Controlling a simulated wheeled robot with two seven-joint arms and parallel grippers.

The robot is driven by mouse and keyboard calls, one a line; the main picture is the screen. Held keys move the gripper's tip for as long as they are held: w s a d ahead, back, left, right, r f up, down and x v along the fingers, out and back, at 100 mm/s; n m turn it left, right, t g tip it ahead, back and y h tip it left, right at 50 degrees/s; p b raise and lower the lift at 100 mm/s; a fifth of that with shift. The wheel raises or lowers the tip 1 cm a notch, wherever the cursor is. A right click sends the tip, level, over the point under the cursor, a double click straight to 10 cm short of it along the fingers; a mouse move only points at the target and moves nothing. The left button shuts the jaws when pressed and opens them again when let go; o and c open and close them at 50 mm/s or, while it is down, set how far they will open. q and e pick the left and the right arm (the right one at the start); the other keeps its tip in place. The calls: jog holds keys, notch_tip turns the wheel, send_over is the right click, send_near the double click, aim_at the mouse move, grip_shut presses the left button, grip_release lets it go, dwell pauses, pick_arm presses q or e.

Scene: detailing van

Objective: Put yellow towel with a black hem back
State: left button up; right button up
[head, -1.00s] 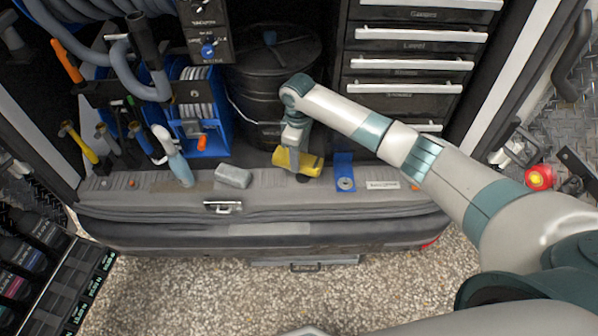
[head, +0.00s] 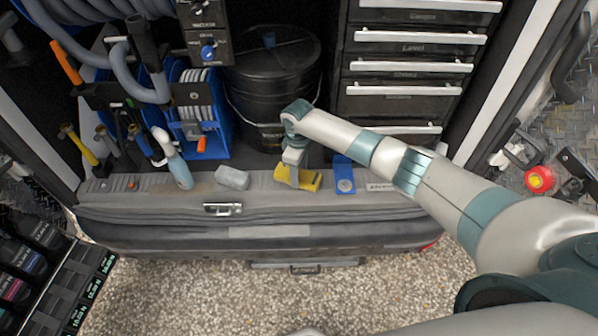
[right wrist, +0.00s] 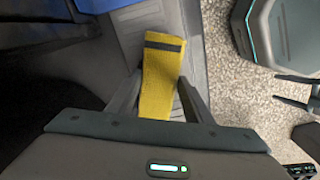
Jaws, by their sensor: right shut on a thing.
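The yellow towel (head: 311,181) with a black hem is at the van's grey rear sill (head: 270,205), between a grey block and a blue item. My right gripper (head: 294,181) is shut on it from above. In the right wrist view, the folded towel (right wrist: 163,70) sits between the two fingers, with its dark hem band near the far end. Whether the towel touches the sill is hard to tell.
A grey block (head: 232,178) lies left of the towel, and a blue item with a round disc (head: 344,176) lies close on its right. A black bucket (head: 272,85) and drawers (head: 405,100) stand behind. A spray bottle (head: 175,160) is further left.

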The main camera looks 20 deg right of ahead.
jog(key=o, duration=1.2)
notch_tip(320, 180, up, 12)
jog(key=shift+w+a, duration=0.1)
jog(key=shift+f, duration=0.1)
dwell(0.5)
